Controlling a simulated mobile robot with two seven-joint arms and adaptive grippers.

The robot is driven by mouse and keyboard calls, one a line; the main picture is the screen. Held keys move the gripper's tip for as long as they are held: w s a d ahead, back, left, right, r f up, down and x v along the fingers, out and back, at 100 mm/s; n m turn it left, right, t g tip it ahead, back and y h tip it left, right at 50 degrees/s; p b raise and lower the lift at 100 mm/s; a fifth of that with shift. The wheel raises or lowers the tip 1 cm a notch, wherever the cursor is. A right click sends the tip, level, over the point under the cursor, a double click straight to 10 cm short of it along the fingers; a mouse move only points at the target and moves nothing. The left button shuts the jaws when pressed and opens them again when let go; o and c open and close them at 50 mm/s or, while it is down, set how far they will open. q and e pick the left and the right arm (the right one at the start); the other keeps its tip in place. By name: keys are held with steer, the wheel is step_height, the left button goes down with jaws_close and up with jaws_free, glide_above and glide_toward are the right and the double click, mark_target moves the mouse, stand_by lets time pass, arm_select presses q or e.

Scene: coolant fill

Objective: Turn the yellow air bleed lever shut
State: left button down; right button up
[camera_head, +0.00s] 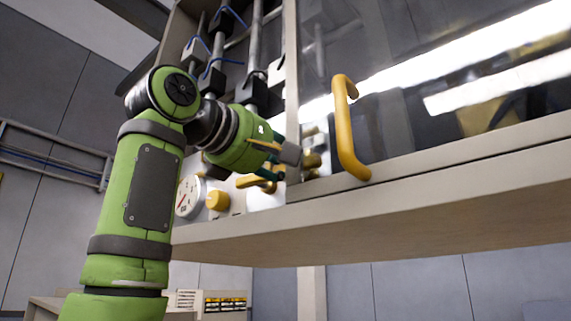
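My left arm rises from the lower left and bends right, into the open left side of a cabinet. My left gripper (283,162) is in front of the cabinet's back panel, beside the frame post. Its fingers overlap one another and the fittings behind, so I cannot tell whether they are open or shut. A yellow bar that looks like the air bleed lever (250,182) shows just below the gripper, partly hidden by it. I cannot tell whether they touch. A round yellow knob (217,200) sits left of it, beside a white dial gauge (188,196). My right gripper is not in view.
A glass door panel (440,90) with a yellow handle (346,130) covers the right side. The cabinet's beige bottom ledge (400,205) runs below. Pipes with dark valve blocks and blue cables (213,60) are above my gripper. A brass fitting (312,160) is just right of it.

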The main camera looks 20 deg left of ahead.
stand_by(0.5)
arm_select(q)
steer(key=c, duration=0.9)
jaws_free()
steer(key=shift+c, duration=0.2)
steer(key=shift+w, duration=0.15)
steer(key=shift+s, duration=0.25)
steer(key=v, duration=1.1)
steer(key=shift+s, duration=0.2)
steer(key=shift+a, duration=0.1)
